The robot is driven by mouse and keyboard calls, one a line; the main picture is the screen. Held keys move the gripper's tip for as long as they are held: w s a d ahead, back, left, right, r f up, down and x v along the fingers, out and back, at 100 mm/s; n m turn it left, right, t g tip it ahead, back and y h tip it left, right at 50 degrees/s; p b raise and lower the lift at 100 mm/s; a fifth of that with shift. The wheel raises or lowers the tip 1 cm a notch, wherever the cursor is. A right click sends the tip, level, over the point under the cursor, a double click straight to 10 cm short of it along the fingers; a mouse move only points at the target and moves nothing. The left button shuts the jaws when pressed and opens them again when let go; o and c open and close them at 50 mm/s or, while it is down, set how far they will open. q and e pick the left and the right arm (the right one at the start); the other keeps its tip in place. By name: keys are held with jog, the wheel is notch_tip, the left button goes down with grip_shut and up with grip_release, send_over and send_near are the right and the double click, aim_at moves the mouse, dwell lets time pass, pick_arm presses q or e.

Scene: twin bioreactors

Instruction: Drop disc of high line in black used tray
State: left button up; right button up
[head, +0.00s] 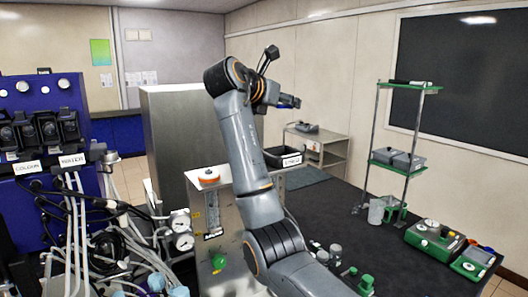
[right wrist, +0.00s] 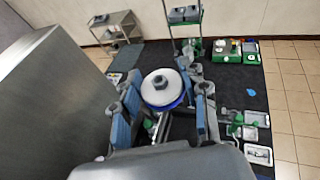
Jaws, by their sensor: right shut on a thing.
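A pale round disc (right wrist: 158,92) with a grey hexagonal centre and a blue lower edge sits between the fingers of my right gripper (right wrist: 165,96) in the right wrist view. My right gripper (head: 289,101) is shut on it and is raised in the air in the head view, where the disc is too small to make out. The black tray (head: 272,158) with a white label stands below the gripper in the head view, behind my right arm. I cannot pick the tray out in the right wrist view. My left gripper is not in view.
A metal stand with an orange-and-white round part (head: 208,177) is left of my arm. Blue equipment (head: 50,190) with hoses fills the left. A green-and-steel rack (head: 398,160) and green devices (head: 435,240) stand on the dark bench (head: 345,215).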

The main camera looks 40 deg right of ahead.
jog(key=shift+d+f, duration=0.1)
jog(key=shift+f, duration=0.1)
jog(key=f, duration=0.3)
jog(key=d+f, duration=0.1)
jog(key=shift+s+f, duration=0.3)
jog(key=shift+f, duration=0.05)
jog(key=shift+w+a+f, duration=0.1)
jog(key=shift+a+f, duration=0.1)
jog(key=shift+f, duration=0.15)
jog(key=o, duration=0.9)
jog(key=shift+d, duration=0.1)
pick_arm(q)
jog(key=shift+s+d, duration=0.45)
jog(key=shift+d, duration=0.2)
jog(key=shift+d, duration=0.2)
pick_arm(e)
jog(key=v, duration=1.2)
